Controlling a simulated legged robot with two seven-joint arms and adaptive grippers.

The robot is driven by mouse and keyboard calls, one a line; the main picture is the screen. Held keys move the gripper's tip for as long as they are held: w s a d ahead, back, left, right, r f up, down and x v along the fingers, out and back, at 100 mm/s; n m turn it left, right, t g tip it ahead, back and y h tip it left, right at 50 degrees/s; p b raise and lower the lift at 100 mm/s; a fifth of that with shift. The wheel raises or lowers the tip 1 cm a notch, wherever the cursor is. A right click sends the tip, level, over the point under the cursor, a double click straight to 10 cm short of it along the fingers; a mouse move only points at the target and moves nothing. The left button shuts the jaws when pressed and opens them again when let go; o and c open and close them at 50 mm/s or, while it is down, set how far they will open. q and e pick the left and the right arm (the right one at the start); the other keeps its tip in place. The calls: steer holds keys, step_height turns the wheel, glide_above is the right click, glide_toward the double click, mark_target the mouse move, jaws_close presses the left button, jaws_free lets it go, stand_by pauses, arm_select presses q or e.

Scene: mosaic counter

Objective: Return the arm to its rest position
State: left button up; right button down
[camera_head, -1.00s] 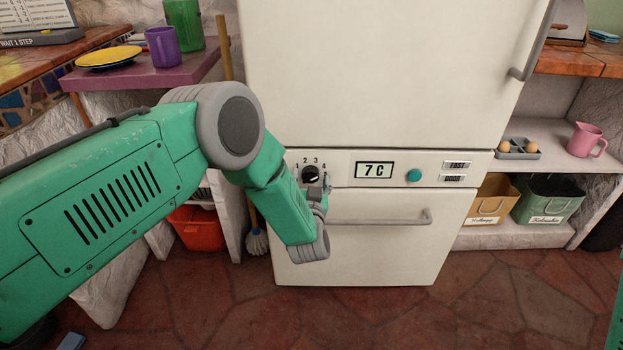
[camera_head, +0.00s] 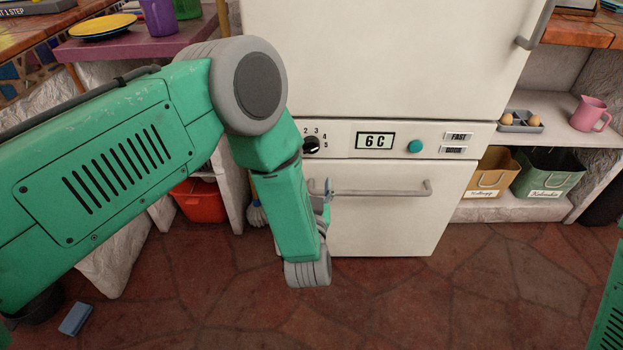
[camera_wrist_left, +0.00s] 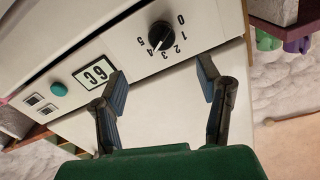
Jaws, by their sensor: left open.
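My left arm (camera_head: 110,165) comes in from the left, bent in front of the fridge. My left gripper (camera_head: 325,190) is mostly hidden behind its wrist in the head view, in front of the lower drawer. In the left wrist view the left gripper (camera_wrist_left: 163,83) is open, with nothing between its fingers. The fridge (camera_head: 385,55) has a black dial (camera_head: 311,144), which also shows in the left wrist view (camera_wrist_left: 160,37), just beyond and apart from the fingertips. The display (camera_head: 375,141) reads 6 C. My right gripper is not in view.
The drawer handle (camera_head: 380,192) sticks out near the left gripper. A purple shelf (camera_head: 110,42) with a yellow plate (camera_head: 103,26) stands at the left. A side shelf with a pink jug (camera_head: 589,113) is at the right. The floor (camera_head: 430,300) in front is mostly clear.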

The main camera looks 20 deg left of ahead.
arm_select(q)
steer(key=s+a+f+m+g+h+p, duration=0.1)
steer(key=s+a+f+g+h+p, duration=0.2)
steer(key=s, duration=0.5)
steer(key=s+a+f+m+g+h+p, duration=0.1)
steer(key=s+a+f+g+h+p, duration=0.2)
steer(key=s+g, duration=0.35)
steer(key=s+a+g+p, duration=0.1)
steer(key=s+a+g, duration=0.2)
steer(key=s, duration=0.7)
steer(key=s+a+r+n+g+y+p, duration=0.1)
steer(key=s+g, duration=0.3)
steer(key=s, duration=0.7)
steer(key=shift+a+r, duration=0.25)
steer(key=shift+a, duration=0.65)
steer(key=shift+s, duration=0.1)
